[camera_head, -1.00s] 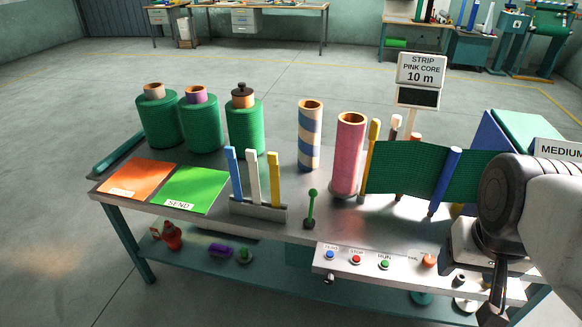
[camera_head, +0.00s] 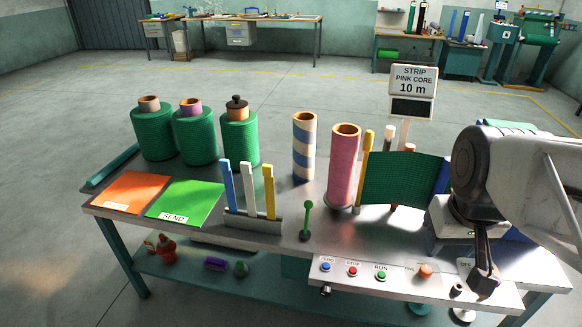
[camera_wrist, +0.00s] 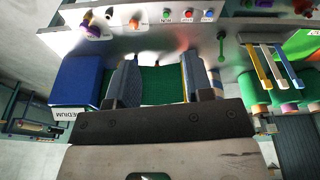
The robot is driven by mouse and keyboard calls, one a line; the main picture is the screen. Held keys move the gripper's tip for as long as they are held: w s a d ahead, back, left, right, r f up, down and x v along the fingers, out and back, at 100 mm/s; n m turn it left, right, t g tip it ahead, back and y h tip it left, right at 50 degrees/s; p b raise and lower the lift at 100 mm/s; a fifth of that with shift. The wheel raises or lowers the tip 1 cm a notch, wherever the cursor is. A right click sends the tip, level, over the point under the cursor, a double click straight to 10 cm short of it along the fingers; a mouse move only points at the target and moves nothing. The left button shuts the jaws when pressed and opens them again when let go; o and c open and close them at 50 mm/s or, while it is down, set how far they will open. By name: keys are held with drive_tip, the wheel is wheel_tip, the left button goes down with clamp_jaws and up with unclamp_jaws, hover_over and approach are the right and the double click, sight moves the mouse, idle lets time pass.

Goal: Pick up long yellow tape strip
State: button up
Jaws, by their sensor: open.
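A yellow tape strip (camera_head: 269,190) stands upright at the right end of a small grey rack (camera_head: 253,219), beside a white strip (camera_head: 248,188) and a blue strip (camera_head: 230,185). In the wrist view, which is upside down, the yellow strip (camera_wrist: 260,68) is the leftmost of the three, right of my fingers. My gripper (camera_wrist: 161,75) is open and empty, with green netting visible between and beyond its fingers. In the head view my gripper (camera_head: 485,283) hangs at the right of the bench, well apart from the rack; only part of its fingers shows.
Green netting (camera_head: 400,180) stands between posts, with a yellow post (camera_head: 366,155) at its left end. A pink core (camera_head: 344,165), a striped core (camera_head: 304,147) and a green lever (camera_head: 307,218) stand between my gripper and the rack. Buttons (camera_head: 352,271) line the front.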

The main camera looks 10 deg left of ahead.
drive_tip(key=w+a+r+n, duration=0.2)
drive_tip(key=w+a+n, duration=0.3)
drive_tip(key=w, duration=0.6)
drive_tip(key=n+g, duration=0.2)
drive_tip(key=n, duration=0.9)
hover_over(268, 166)
drive_tip(key=f, duration=1)
drive_tip(key=shift+s+d, duration=0.1)
drive_tip(key=shift+d, duration=0.2)
drive_tip(key=shift+a+f, duration=0.2)
drive_tip(key=shift+a, duration=0.15)
drive_tip(key=shift+f, duration=1.3)
